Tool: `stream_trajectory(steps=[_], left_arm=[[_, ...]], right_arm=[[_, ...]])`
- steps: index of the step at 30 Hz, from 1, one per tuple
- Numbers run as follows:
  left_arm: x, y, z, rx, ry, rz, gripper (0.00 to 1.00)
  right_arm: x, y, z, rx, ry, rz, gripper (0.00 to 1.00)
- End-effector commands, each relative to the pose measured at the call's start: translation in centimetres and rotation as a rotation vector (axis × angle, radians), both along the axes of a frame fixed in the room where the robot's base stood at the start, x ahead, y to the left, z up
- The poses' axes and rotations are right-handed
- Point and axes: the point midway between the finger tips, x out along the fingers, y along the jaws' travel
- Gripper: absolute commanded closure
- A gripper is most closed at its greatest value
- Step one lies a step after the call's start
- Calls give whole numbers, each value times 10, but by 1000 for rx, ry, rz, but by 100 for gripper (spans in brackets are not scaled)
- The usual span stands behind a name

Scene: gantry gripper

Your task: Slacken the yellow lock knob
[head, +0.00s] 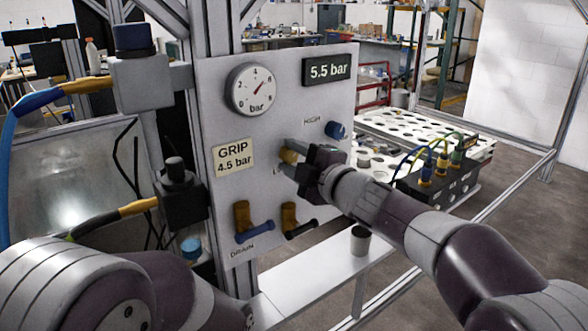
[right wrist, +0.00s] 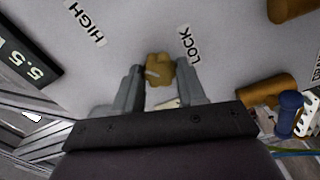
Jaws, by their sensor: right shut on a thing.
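The yellow lock knob (head: 289,156) sits on the upright grey panel (head: 240,190), right of the GRIP 4.5 bar label. In the right wrist view the lobed knob (right wrist: 159,70) is between the fingers, beside the word LOCK. My right gripper (right wrist: 160,80) is shut on it, with a finger on each side. In the head view the same gripper (head: 287,153) reaches the panel from the right and partly covers the knob. My left arm shows at the bottom left, but its gripper is out of view.
Above are a round gauge (head: 251,89) and a 5.5 bar display (head: 328,69). A blue knob (head: 337,130) sits by HIGH. Below are a blue-handled valve (head: 254,231) by DRAIN and a dark-handled valve (head: 301,229). A valve block with cables (head: 440,180) stands right.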

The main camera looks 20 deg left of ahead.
Motion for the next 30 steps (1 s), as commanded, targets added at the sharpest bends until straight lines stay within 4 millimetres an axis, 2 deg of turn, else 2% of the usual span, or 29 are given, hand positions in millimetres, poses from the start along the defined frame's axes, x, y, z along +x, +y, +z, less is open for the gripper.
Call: stream_trajectory(steps=[1,15,30], left_arm=[[0,0,-9,0,0,0,0],[0,0,-40,0,0,0,0],[0,0,-59,0,0,0,0]], right_arm=[[0,0,-8,-30,-30,-1,90],[1,0,-8,-301,-379,-1,90],[1,0,-5,-509,-647,-1,90]])
